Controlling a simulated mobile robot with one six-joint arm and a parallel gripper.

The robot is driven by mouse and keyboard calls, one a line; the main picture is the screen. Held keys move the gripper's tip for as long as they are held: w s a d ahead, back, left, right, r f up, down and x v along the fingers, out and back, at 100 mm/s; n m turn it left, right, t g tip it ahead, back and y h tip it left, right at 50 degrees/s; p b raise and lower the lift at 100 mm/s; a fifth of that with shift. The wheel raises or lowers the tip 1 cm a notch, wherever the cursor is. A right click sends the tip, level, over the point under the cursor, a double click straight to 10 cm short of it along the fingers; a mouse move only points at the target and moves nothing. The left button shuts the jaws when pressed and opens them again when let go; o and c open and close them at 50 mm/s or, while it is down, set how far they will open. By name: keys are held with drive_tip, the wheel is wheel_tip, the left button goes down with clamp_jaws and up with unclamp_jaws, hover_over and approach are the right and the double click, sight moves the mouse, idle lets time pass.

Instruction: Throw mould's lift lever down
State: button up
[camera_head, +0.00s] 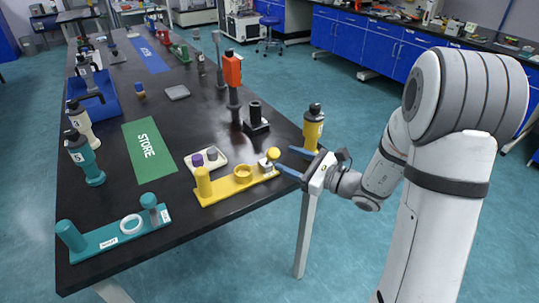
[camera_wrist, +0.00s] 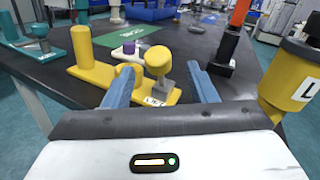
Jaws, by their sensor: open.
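A yellow fixture (camera_head: 235,186) lies on the black table near its right edge, with a yellow post, a ring and a short lever. The lever has a round yellow knob (camera_head: 273,154) on a grey stem; it also shows in the wrist view (camera_wrist: 158,60). The knob stands up from a grey block at the fixture's right end, beside a partly hidden label. My gripper (camera_head: 291,161) is open, its blue fingers pointing at the knob from the right. In the wrist view the knob appears between the fingertips (camera_wrist: 160,74); I cannot tell whether they touch it.
A yellow bottle (camera_head: 313,128) stands close beside my gripper at the table edge. A black stand (camera_head: 256,120) is behind. A white tray (camera_head: 206,161) with purple and grey pieces sits behind the fixture.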

sight(270, 157)
drive_tip(key=x, duration=0.7)
drive_tip(key=shift+a, duration=0.15)
drive_tip(key=shift+c, duration=0.2)
